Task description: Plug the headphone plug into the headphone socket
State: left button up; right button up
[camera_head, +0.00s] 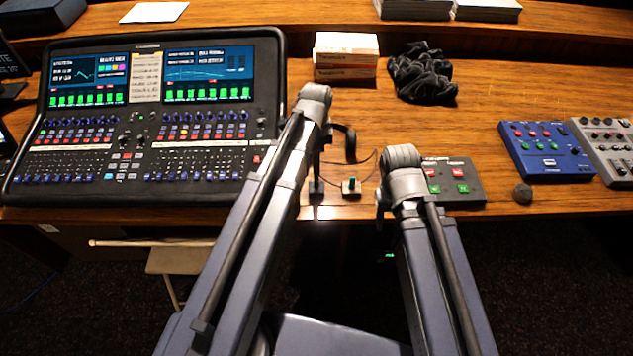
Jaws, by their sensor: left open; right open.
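A small pale block with a green-topped piece (351,186) stands near the desk's front edge, between my grippers; I cannot tell whether that piece is the headphone plug. A thin dark cable (362,162) curves behind it, close to a black curved strap (349,142) partly hidden by my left arm. My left gripper (317,187) points down just left of the block, open and apart from it. My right gripper (381,204) is to the block's right, open, mostly hidden by its own wrist. A dark button box (462,185) sits right of it; I cannot make out the headphone socket.
A large mixing console (150,115) fills the left of the desk (410,125). Small boxes (345,55) and a black cloth heap (422,75) lie behind.

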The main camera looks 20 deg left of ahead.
aim_at(316, 179)
pick_arm(q)
notch_tip(316, 179, down, 9)
jog(key=b, duration=0.8)
jog(key=shift+b, duration=0.35)
grip_shut()
dwell(0.5)
jog(key=shift+r, duration=0.2)
dwell(1.0)
jog(key=shift+r+p, duration=2.9)
jog(key=shift+p, duration=0.2)
